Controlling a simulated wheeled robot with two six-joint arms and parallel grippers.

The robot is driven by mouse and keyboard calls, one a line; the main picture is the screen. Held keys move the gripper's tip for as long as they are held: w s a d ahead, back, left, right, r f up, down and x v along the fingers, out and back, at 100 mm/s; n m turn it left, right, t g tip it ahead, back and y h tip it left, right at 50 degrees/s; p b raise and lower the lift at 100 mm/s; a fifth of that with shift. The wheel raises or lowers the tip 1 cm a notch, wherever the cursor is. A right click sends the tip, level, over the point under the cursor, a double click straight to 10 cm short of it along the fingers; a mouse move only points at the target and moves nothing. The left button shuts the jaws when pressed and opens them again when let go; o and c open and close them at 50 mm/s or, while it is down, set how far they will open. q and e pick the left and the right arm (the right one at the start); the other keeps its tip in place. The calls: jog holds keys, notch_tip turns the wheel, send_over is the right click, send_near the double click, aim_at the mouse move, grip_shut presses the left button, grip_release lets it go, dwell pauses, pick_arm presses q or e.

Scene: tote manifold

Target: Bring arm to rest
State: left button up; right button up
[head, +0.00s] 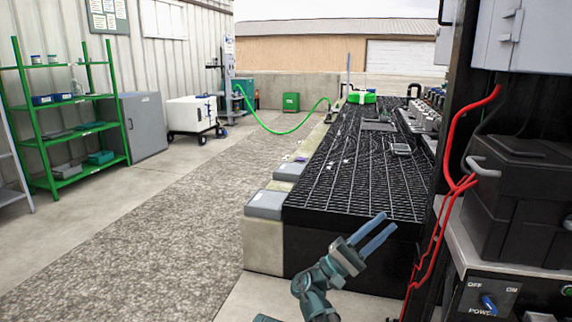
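My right gripper (372,236) is in the lower middle of the head view, in front of the near end of a black grated bench. Its two blue-grey fingers point up and to the right with a gap between them. Nothing shows between the fingers, so it looks open and empty. My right arm comes up from the bottom edge. My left gripper is not in the picture.
The grated bench (335,180) runs away from me. At the right stand a black case (520,185), red cables (447,180) and a power switch panel (490,298). A green shelf (75,130), grey cabinet (140,125) and white cart (192,114) stand left. The gravel strip (150,220) is clear.

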jog(key=s+d+f+y, duration=0.2)
jog(key=f+y, duration=0.5)
jog(key=f, duration=0.5)
jog(key=s+d+f+y, duration=0.1)
jog(key=s+f+y, duration=0.2)
jog(key=f+y, duration=0.65)
jog(key=s+a+f+m+g+y, duration=0.1)
jog(key=s+a+f+g+y, duration=0.1)
jog(key=s+a+f+y, duration=0.45)
jog(key=s+a+f+g+y, duration=0.2)
jog(key=s+a+f, duration=0.2)
jog(key=a+f, duration=0.65)
notch_tip(320, 180, up, 39)
jog(key=p, duration=3.7)
jog(key=shift+w+a+f+m, duration=0.15)
jog(key=shift+w+a+m, duration=0.15)
jog(key=shift+a, duration=0.15)
